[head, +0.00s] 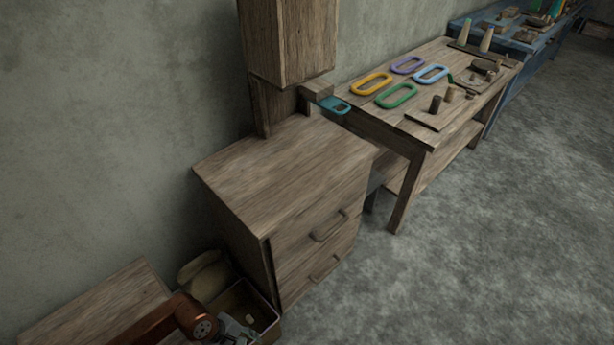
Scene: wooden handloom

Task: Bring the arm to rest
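My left arm comes in at the bottom left of the head view, with a copper-coloured link. The grey parts at its end, my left gripper (237,329), are cut off by the lower edge and lie in front of a small open box (267,327). Its fingers are too small and dark to show whether they are apart or hold anything. My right gripper is not in view.
A wooden drawer cabinet (285,175) stands in the middle. A bench (415,137) holds yellow, purple, blue and green rings. The floor (480,250) at right is clear.

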